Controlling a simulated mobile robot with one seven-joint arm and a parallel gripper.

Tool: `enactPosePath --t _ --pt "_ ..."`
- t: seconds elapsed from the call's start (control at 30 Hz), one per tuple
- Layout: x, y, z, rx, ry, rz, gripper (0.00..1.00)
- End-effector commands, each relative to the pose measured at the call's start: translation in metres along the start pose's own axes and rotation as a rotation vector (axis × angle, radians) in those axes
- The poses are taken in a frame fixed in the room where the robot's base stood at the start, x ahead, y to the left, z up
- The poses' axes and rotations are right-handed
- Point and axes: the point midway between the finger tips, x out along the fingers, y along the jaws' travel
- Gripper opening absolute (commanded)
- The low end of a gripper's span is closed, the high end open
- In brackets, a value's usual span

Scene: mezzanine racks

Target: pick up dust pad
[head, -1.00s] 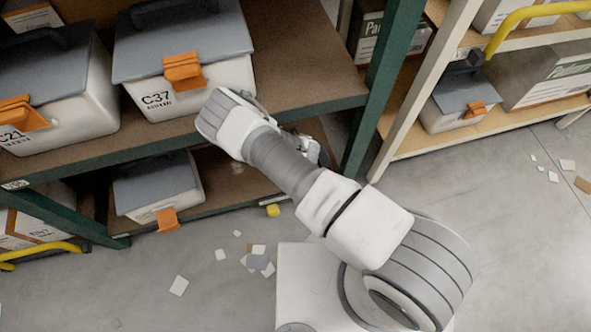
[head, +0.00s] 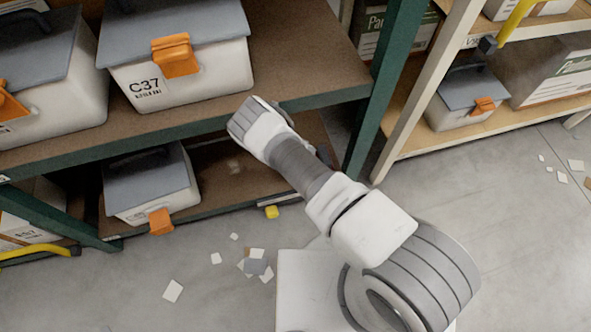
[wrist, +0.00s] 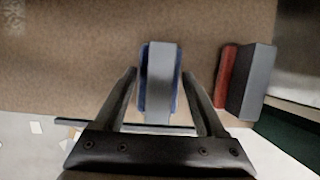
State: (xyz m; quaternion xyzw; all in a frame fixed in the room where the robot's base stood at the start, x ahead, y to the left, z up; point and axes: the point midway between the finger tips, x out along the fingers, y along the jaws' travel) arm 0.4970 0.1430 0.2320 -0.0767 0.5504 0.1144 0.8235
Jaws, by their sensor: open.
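In the wrist view, a pad-like block with a grey top and blue edges (wrist: 160,80) lies on the brown shelf board (wrist: 60,60); I take it for the dust pad. My gripper (wrist: 158,73) is open, with one dark finger on each side of this block. Gaps show between the block and both fingers. A second block, grey with a red side (wrist: 250,85), lies to the right, outside the right finger. In the head view my forearm and wrist hide the gripper and both blocks.
The upper shelf (head: 290,60) is above the lower shelf board (head: 235,170). A grey-lidded bin (head: 150,185) stands left on the lower shelf. A green post (head: 375,95) stands right of my wrist.

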Motion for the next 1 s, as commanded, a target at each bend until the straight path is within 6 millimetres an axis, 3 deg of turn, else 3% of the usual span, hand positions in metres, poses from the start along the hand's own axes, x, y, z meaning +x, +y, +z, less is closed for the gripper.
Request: enactPosePath --t 0.63,1.0 --pt "0.0038 0.0003 -0.0017 -0.001 0.0 0.001 0.72" --pt "0.0029 0.0003 -0.0013 0.0 0.0 0.001 0.06"
